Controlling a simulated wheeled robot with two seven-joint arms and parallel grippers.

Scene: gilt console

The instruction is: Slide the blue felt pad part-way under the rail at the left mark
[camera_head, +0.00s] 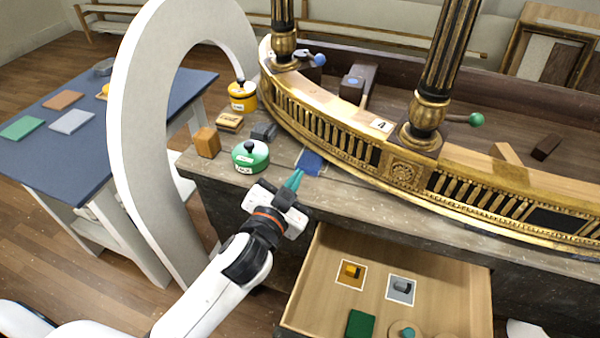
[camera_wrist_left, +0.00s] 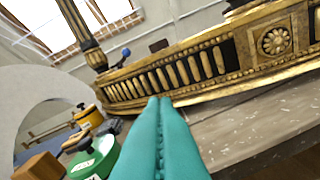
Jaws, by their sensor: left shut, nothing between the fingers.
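The blue felt pad (camera_head: 311,161) lies on the worn bench top, against the lower front edge of the gilt rail (camera_head: 322,130). Whether its far edge is under the rail I cannot tell. My left gripper (camera_head: 294,180) has teal fingers, shut and empty, at the near-left side of the pad; contact is unclear. In the left wrist view the shut fingers (camera_wrist_left: 160,135) point at the rail (camera_wrist_left: 185,72), and the pad is not visible there. I cannot make out the left mark. My right gripper is not in view.
A green pot (camera_head: 250,157), a wooden block (camera_head: 207,142), a dark clamp-like piece (camera_head: 264,131) and a yellow pot (camera_head: 242,96) stand left of the pad. An open drawer (camera_head: 440,270) juts out below the bench. A large white arch (camera_head: 130,120) rises at left.

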